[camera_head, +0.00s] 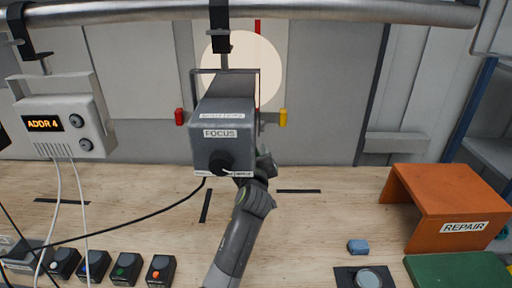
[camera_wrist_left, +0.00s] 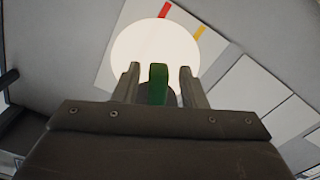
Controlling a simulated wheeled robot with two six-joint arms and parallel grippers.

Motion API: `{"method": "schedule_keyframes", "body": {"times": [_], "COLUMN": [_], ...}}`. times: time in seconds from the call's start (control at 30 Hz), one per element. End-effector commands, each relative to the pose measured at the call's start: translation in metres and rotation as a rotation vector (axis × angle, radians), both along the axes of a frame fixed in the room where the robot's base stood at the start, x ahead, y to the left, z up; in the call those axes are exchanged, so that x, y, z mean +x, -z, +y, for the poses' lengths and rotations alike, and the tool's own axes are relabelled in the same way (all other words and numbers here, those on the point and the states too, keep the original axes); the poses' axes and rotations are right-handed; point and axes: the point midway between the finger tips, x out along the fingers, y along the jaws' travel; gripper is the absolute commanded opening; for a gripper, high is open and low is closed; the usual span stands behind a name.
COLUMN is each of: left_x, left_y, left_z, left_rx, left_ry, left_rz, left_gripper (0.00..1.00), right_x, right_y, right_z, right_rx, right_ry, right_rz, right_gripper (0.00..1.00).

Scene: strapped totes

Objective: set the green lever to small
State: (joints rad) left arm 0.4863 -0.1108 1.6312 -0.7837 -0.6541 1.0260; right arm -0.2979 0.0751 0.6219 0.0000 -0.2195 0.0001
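A grey projector-like box (camera_head: 222,128) labelled FOCUS hangs from the overhead rail, with a black knob on its near face. My left arm reaches up behind its lower right side in the head view, so the gripper is mostly hidden there. In the left wrist view, the green lever (camera_wrist_left: 158,84) stands upright between the two fingers of my left gripper (camera_wrist_left: 160,72). Gaps show on both sides of the lever, so the gripper is open around it. A pale round light disc (camera_head: 262,68) lies on the wall behind the box. My right gripper is not in view.
A rail (camera_head: 330,11) crosses the top. A grey unit (camera_head: 62,112) reading ADDR 4 hangs at left. Several button boxes (camera_head: 124,268) stand front left. A black cable crosses the table.

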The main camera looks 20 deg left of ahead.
Motion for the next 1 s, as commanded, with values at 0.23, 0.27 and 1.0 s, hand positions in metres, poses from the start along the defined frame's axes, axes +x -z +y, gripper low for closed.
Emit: {"method": "schedule_keyframes", "body": {"times": [0.23,0.27,1.0], "left_x": [-0.0001,-0.0001,0.0048], "left_y": [0.0004,0.0004,0.0024], "left_z": [-0.0001,-0.0001,0.0016], "left_rx": [-0.001,-0.001,0.011], "left_ry": [-0.001,-0.001,-0.001], "left_rz": [0.000,0.000,0.004], "left_gripper": [0.38,0.38,0.00], "right_x": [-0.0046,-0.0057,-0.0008], "right_y": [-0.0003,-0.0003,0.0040], "right_z": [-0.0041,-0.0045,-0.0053], "right_rx": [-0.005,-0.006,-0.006], "right_ry": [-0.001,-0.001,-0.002], "right_rz": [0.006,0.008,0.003], "right_gripper": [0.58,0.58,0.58]}}
